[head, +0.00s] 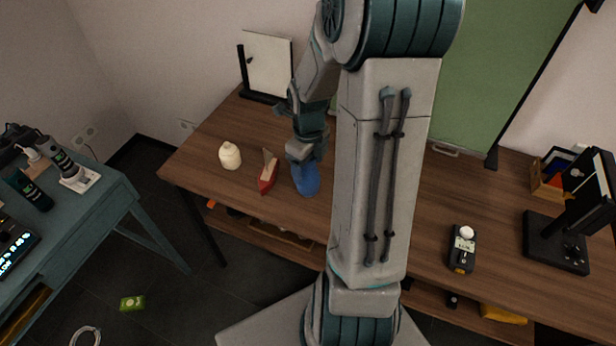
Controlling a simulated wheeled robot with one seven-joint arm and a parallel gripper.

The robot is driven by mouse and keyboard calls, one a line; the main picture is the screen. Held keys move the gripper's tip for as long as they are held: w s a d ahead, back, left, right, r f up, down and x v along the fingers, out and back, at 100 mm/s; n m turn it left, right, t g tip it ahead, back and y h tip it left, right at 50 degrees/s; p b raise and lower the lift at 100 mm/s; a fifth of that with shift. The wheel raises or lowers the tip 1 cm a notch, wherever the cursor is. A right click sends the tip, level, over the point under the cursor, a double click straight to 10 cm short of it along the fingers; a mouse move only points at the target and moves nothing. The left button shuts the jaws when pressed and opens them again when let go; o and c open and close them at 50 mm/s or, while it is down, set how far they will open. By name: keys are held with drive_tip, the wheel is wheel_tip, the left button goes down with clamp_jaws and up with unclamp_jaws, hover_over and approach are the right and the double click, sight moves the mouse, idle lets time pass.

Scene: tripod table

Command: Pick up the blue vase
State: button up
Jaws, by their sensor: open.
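The blue vase (306,180) stands on the brown wooden table (420,190), left of my large upright arm link. My gripper (302,152) is right above the vase and overlaps its top in the head view. The vase's upper part is hidden behind it. The gripper is open; its fingers are small here, and I cannot tell whether they reach around the vase or touch it.
A red and grey object (268,174) stands close left of the vase, with a cream jar (230,156) farther left. A white panel on a black stand (266,66) is behind. A black and yellow device (462,249) and a monitor (590,200) are right.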

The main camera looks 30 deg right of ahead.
drive_tip(key=shift+f, duration=0.25)
drive_tip(key=c, duration=1.5)
drive_tip(key=shift+r, duration=0.1)
